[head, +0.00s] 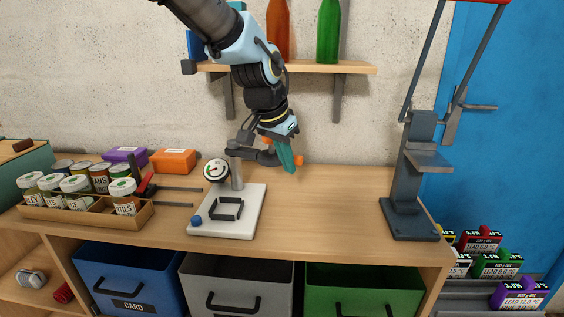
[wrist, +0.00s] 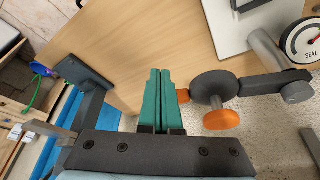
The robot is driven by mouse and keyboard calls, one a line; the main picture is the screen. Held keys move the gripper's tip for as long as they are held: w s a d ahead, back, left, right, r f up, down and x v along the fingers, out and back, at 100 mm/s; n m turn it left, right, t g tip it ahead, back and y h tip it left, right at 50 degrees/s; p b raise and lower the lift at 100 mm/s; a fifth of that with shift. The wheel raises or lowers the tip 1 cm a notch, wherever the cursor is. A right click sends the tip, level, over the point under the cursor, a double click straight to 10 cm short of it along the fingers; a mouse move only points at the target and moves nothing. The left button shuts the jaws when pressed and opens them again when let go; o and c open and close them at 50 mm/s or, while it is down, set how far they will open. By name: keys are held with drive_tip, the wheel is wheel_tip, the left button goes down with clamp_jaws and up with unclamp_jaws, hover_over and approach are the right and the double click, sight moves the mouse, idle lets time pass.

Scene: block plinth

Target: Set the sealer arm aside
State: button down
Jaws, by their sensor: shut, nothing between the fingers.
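The sealer stands on the bench on a white base (head: 252,203) with a black bracket and blue knob. Its grey post (head: 237,173) carries a round SEAL dial (head: 216,171), which also shows in the wrist view (wrist: 304,42). The dark sealer arm (head: 247,153) reaches right from the post. In the wrist view it ends in a round hub (wrist: 214,86) with an orange knob (wrist: 221,120) and a small orange tip. My gripper (head: 288,168) is shut and empty, its teal fingers (wrist: 158,72) right beside that tip. I cannot tell whether they touch.
A dark lever press (head: 409,190) stands at the bench's right end. A wooden rack of jars (head: 80,212) and purple and orange boxes (head: 174,160) are at left. A bottle shelf (head: 330,69) hangs above. Bench (head: 325,210) between sealer and press is clear.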

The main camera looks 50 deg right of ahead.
drive_tip(key=b+v, duration=0.1)
drive_tip(key=v, duration=0.8)
drive_tip(key=shift+s+r+b, duration=0.35)
drive_tip(key=shift+s+b, duration=0.05)
drive_tip(key=shift+s, duration=0.15)
drive_tip(key=w+a+f+n+t+y, duration=0.1)
drive_tip(key=w+a+f+n, duration=0.35)
drive_tip(key=w+a, duration=0.7)
drive_tip(key=w+a+f+n+t+y, duration=0.1)
drive_tip(key=w+a+f+n, duration=0.35)
drive_tip(key=w+a, duration=0.7)
drive_tip(key=s+a+f+n+y, duration=0.1)
drive_tip(key=a+f+n, duration=0.3)
drive_tip(key=a, duration=1)
drive_tip(key=s+a+f+n+y, duration=0.1)
drive_tip(key=s+a+f+n, duration=0.2)
drive_tip(key=a, duration=1.1)
drive_tip(key=shift+f+n, duration=0.65)
drive_tip(key=shift+n, duration=0.05)
drive_tip(key=shift+a, duration=0.1)
